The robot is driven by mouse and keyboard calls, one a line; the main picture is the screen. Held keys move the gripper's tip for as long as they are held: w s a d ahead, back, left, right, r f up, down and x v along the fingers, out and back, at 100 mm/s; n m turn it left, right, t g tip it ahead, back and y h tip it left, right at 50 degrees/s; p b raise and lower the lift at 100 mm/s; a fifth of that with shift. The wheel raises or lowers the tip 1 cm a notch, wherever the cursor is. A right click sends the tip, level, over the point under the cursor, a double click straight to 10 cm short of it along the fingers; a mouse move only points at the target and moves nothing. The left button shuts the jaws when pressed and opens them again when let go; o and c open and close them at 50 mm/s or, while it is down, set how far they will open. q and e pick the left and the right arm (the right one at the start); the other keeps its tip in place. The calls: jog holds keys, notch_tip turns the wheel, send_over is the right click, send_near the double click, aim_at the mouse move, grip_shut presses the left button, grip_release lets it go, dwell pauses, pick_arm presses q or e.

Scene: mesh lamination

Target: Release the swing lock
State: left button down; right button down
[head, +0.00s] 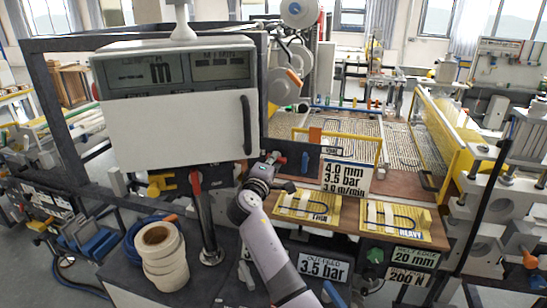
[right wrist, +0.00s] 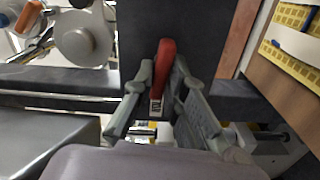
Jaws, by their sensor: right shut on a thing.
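A red lever handle (right wrist: 166,62), which looks like the swing lock, stands out from a dark upright panel in the right wrist view. My right gripper (right wrist: 163,85) has its two grey fingers on either side of the handle and is shut on it. In the head view my right gripper (head: 274,168) is at the dark panel just right of the white cabinet. A bit of the red handle (head: 281,159) shows there, and the rest is hidden by the gripper. My left gripper is not in view.
The white display cabinet (head: 180,120) with a black handle stands close left of my right arm. A red-handled lever on a post (head: 196,183) is below it. White rolls (head: 161,255) lie front left.

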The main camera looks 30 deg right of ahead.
jog(key=shift+n+p, duration=0.3)
jog(key=shift+n, duration=0.5)
jog(key=shift+f, duration=0.1)
jog(key=c, duration=1.6)
grip_release()
jog(key=shift+a, duration=0.1)
jog(key=v, duration=1.2)
